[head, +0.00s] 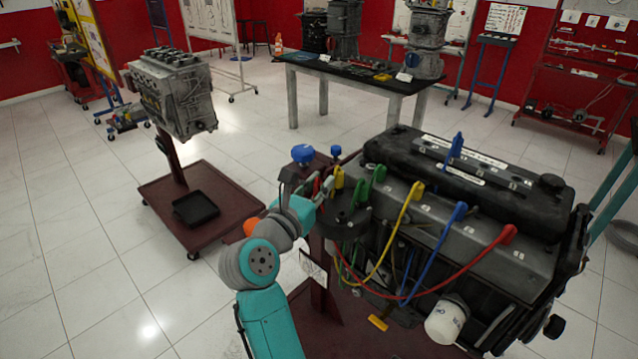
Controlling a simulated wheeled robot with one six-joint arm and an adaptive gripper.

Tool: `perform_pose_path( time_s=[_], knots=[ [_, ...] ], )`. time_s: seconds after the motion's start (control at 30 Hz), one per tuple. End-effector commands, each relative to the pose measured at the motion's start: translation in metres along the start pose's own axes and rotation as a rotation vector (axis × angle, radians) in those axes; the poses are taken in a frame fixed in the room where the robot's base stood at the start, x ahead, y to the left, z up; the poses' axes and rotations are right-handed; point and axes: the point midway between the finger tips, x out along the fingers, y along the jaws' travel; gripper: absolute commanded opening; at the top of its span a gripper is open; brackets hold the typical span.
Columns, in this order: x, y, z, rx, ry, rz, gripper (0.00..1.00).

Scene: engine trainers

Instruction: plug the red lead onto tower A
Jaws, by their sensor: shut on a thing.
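The red lead (478,262) runs from a red boot (508,233) at the engine's right end, sags below the yellow and blue leads, and rises toward the distributor. My gripper (325,187) is at the distributor cap (349,213), on the engine's left end. A small red piece (329,184) shows at its fingertips; it appears to be the red lead's other end, held in the shut jaws. The fingers and nearby boots partly hide it. Tower A's marking is too small to read, and I cannot tell whether the red end touches a tower.
Yellow (415,188), blue (460,212) and green (377,174) boots crowd the space right of my gripper. A blue knob (303,154) stands close behind it. The engine (480,200) fills the right side.

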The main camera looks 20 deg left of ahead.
Motion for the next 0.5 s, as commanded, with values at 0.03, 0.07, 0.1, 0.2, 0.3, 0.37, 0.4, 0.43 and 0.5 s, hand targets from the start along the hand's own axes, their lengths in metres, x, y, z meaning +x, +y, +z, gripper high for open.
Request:
perform_pose_path(
  time_s=[0.03, 0.07, 0.1, 0.2, 0.3, 0.37, 0.4, 0.43, 0.5],
  knots=[
    [0.0, 0.0, -0.0008, 0.0, 0.0, 0.0, 0.0],
    [0.0, 0.0, -0.0009, 0.0, 0.0, 0.0, 0.0],
    [0.0, 0.0, -0.0007, 0.0, 0.0, 0.0, 0.0],
    [0.0, 0.0001, -0.0007, 0.0, 0.0, 0.0, 0.0],
    [0.0, 0.0001, -0.0007, 0.0, 0.0, 0.0, 0.34],
    [0.0, 0.0001, -0.0006, 0.0, 0.0, 0.0, 0.49],
    [0.0, 0.0001, -0.0006, 0.0, 0.0, 0.0, 0.51],
    [0.0, 0.0001, -0.0006, 0.0, 0.0, 0.0, 0.51],
    [0.0, 0.0, -0.0006, 0.0, 0.0, 0.0, 0.51]
  ],
)
